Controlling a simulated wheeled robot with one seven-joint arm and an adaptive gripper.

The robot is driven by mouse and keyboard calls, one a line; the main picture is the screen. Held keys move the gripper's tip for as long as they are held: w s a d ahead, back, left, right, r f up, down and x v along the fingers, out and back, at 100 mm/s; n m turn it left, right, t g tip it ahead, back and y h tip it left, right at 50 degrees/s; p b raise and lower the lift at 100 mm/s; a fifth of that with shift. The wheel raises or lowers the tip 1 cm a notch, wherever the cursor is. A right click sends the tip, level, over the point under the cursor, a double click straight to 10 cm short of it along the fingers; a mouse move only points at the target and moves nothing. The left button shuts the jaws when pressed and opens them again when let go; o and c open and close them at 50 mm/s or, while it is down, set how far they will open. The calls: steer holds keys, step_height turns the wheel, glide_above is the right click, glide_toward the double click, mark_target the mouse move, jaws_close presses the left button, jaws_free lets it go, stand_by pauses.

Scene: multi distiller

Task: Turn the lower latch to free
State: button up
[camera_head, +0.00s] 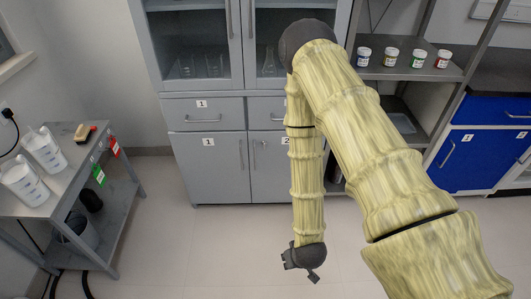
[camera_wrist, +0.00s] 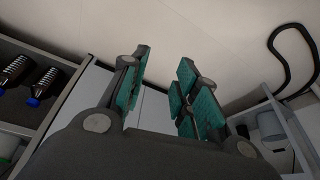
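I cannot make out a lower latch clearly in either view. The grey cabinet (camera_head: 214,172) in the head view has lower doors with upright handles and number labels. A small dark detail shows near the top of the lower door marked 2 (camera_head: 266,165), too small to tell. My arm hides the right side of that cabinet. My gripper (camera_head: 299,270) hangs low in front of the cabinet, pointing down above the floor. In the wrist view my gripper (camera_wrist: 162,82) has its teal-padded fingers apart, with nothing between them.
A grey side table (camera_head: 75,165) with white jugs (camera_head: 45,149) stands at left. A shelf with small jars (camera_head: 390,57) and blue cabinets (camera_head: 470,155) are at right. The wrist view shows dark bottles (camera_wrist: 43,84) at left and a black hose (camera_wrist: 274,52). Floor at front is clear.

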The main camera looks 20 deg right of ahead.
steer(key=w+f+t+b, duration=0.35)
steer(key=w+b, duration=0.25)
steer(key=w, duration=0.5)
steer(key=m+t+h+b, duration=0.4)
steer(key=t+b, duration=0.6)
steer(key=b, duration=1)
glide_toward(264, 144)
steer(key=shift+n+h, duration=0.5)
steer(key=shift+n, duration=0.1)
steer(key=b+x, duration=0.3)
steer(key=x, duration=0.6)
steer(key=shift+w+a+f, duration=0.1)
steer(key=shift+w+f, duration=0.05)
steer(key=shift+w, duration=0.15)
jaws_close()
